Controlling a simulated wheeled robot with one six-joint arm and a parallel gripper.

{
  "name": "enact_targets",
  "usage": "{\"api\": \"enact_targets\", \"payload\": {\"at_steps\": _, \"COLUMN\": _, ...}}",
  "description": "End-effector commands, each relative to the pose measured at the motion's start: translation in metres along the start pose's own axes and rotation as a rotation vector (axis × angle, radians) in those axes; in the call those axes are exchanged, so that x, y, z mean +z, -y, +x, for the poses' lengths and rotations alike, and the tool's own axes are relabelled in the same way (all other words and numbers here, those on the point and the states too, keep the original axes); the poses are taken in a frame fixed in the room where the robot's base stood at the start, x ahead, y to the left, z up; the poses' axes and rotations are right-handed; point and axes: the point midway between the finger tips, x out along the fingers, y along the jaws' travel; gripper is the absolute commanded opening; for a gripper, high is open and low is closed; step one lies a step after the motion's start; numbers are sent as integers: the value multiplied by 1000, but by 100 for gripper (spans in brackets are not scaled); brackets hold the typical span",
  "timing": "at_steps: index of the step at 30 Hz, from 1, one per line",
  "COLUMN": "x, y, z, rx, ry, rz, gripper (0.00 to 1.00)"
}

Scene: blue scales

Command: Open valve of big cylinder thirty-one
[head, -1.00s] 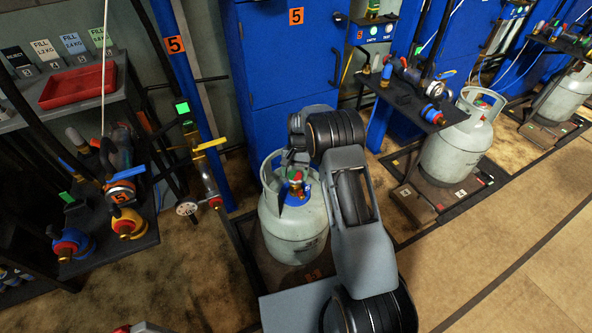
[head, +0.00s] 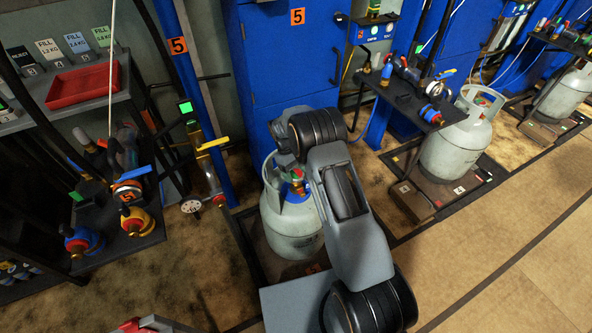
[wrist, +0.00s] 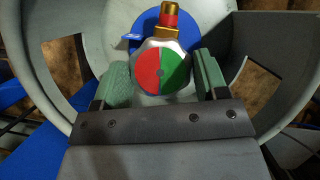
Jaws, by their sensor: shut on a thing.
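A big pale grey cylinder (head: 290,238) stands upright in front of the blue cabinet in the head view, partly hidden by my arm. Its valve knob (wrist: 161,67) has a red and green face and a silver rim, and fills the middle of the wrist view. A brass outlet with a red end (wrist: 171,18) and a blue part (wrist: 143,38) sit behind the knob. My gripper (wrist: 161,80) has its green-padded fingers on both sides of the knob, shut on it. In the head view the gripper is mostly hidden behind my arm. No cylinder number is readable.
The cylinder's collar (wrist: 245,40) curves closely around the gripper. A blue cabinet (head: 285,60) stands behind. A shelf with a red tray (head: 82,85) and several valve fittings is at left. Another grey cylinder (head: 455,150) stands at right. Floor at lower right is clear.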

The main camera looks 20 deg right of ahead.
Motion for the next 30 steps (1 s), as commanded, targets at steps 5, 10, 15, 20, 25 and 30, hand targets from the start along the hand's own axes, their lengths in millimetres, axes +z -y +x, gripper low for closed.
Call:
{"api": "enact_targets", "payload": {"at_steps": 5, "x": 0, "y": 0, "z": -3, "rx": 67, "ry": -5, "rz": -154, "gripper": 43}}
{"api": "enact_targets", "payload": {"at_steps": 10, "x": 0, "y": 1, "z": -3, "rx": 129, "ry": -4, "rz": -304, "gripper": 43}}
{"api": "enact_targets", "payload": {"at_steps": 15, "x": 0, "y": 2, "z": -3, "rx": 191, "ry": -4, "rz": -453, "gripper": 43}}
{"api": "enact_targets", "payload": {"at_steps": 20, "x": 1, "y": 2, "z": -3, "rx": 249, "ry": -4, "rz": -593, "gripper": 43}}
{"api": "enact_targets", "payload": {"at_steps": 25, "x": 1, "y": 3, "z": -3, "rx": 311, "ry": -5, "rz": -742, "gripper": 43}}
{"api": "enact_targets", "payload": {"at_steps": 30, "x": 1, "y": 3, "z": -3, "rx": 371, "ry": -5, "rz": -885, "gripper": 43}}
